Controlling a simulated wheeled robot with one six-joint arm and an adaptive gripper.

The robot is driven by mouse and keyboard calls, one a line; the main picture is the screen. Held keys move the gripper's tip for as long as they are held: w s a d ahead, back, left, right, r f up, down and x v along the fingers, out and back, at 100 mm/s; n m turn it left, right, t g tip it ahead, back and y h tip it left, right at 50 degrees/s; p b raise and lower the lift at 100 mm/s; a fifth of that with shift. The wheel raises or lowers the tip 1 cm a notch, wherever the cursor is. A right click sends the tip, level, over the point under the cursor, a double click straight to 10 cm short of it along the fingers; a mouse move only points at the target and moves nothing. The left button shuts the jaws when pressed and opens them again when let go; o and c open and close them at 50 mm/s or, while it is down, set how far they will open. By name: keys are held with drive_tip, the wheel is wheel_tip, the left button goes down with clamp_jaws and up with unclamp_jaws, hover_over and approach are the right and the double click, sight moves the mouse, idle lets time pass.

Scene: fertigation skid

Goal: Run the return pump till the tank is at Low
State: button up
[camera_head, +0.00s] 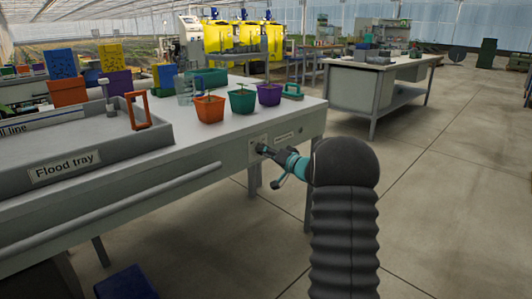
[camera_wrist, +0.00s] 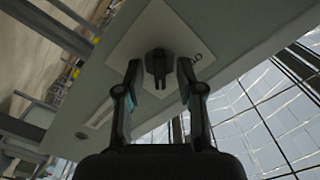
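A dark switch knob (camera_wrist: 158,64) stands out from a pale square plate (camera_wrist: 165,32) on the bench's end panel. In the head view the plate (camera_head: 257,143) sits below the bench top, with a small label (camera_head: 284,135) beside it, too small to read. My gripper (camera_wrist: 159,72) is open, with one finger on each side of the knob and a visible gap to both. In the head view my gripper (camera_head: 264,151) points at the plate and hides the knob. The grey flood tray (camera_head: 65,170) lies on the bench. I cannot make out any tank level.
Red (camera_head: 210,108), teal (camera_head: 242,101) and purple (camera_head: 269,94) pots stand near the bench edge above the plate. An orange frame (camera_head: 137,110) stands by the tray. A rail (camera_head: 150,190) runs along the bench front.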

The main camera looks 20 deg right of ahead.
clamp_jaws()
drive_tip(key=shift+n+b, duration=4.05)
drive_tip(key=shift+n, duration=4.95)
